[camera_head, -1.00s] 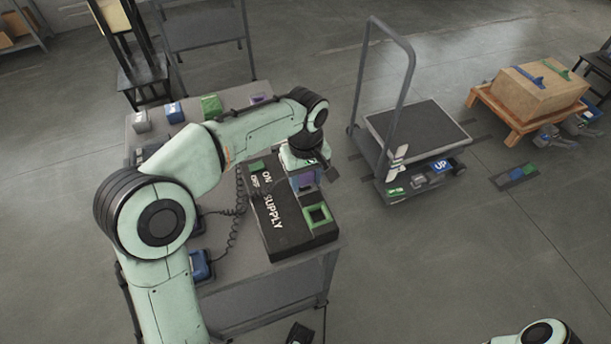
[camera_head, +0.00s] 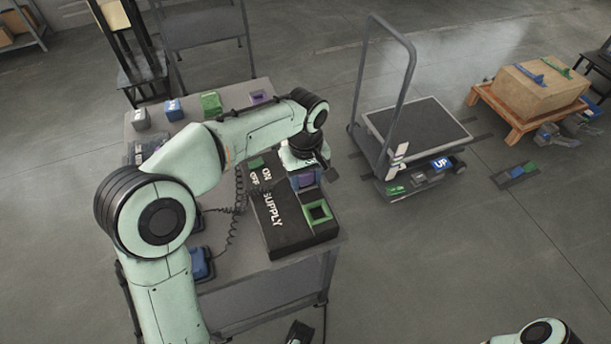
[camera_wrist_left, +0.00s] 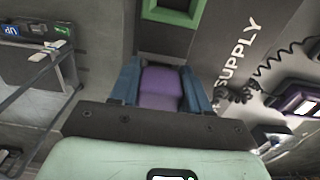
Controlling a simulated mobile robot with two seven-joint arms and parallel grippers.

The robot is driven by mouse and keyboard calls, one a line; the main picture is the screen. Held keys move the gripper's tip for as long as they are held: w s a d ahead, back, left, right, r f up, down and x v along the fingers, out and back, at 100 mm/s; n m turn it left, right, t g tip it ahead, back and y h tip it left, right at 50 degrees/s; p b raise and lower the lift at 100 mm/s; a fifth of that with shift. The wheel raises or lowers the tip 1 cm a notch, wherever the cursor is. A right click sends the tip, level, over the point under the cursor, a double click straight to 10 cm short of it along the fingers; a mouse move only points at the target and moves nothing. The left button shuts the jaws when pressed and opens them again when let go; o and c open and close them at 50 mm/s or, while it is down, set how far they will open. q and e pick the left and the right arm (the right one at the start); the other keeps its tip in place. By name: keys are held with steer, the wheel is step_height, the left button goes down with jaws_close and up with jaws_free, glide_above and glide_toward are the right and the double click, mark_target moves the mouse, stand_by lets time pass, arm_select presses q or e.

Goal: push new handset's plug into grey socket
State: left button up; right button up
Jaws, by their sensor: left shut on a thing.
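My left gripper (camera_head: 305,178) is over the black supply box (camera_head: 285,238), beyond its green socket (camera_head: 318,212). It is shut on a purple block (camera_wrist_left: 160,88), which shows between the blue fingers in the left wrist view. The block looks like a plug; I cannot tell whether its lower end is in a socket. I cannot make out a grey socket on the box; the gripper and arm hide part of its top. A coiled black cord (camera_head: 236,212) hangs left of the box. My right gripper is out of view.
The box stands on a grey table (camera_head: 262,285). Grey (camera_head: 140,120), blue (camera_head: 172,110), green (camera_head: 211,103) and purple (camera_head: 258,97) blocks stand at its back. A blue handset (camera_head: 202,264) is at the left. A trolley (camera_head: 418,128) stands to the right, across open floor.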

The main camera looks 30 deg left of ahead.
arm_select(q)
steer(key=shift+f, duration=0.15)
steer(key=o, duration=1)
steer(key=shift+o, duration=0.2)
steer(key=shift+f, duration=0.1)
steer(key=shift+s, duration=0.1)
steer(key=shift+a, duration=0.1)
steer(key=shift+r+p, duration=0.7)
steer(key=shift+r, duration=0.1)
steer(key=shift+r+p, duration=0.65)
steer(key=shift+r, duration=0.2)
steer(key=shift+r+p, duration=1.7)
steer(key=shift+r, duration=0.35)
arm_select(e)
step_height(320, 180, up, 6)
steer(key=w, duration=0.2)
